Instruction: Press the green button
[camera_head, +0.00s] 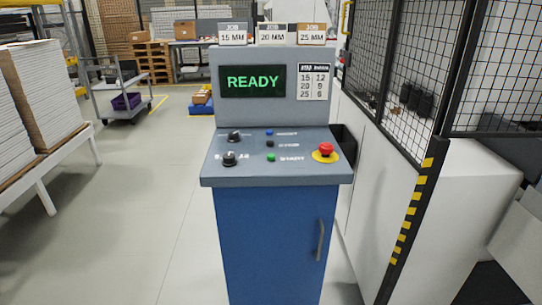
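The green button (271,157) is small and sits on the sloped top of the control console (275,180), left of a label that seems to read START. A black button (270,143) and a blue button (269,132) are above it in the same column. Two black knobs, an upper one (234,136) and a lower one (229,158), are to the left. A red emergency stop (326,149) on a yellow disc is to the right. The screen (252,81) reads READY in green. Neither of my grippers shows in the view.
A black mesh fence (410,70) with a yellow-striped post (411,215) stands right of the console. Stacked panels (42,90) rest on a white table at the left. A cart (125,95) is further back. The floor (150,220) before the console's left side is clear.

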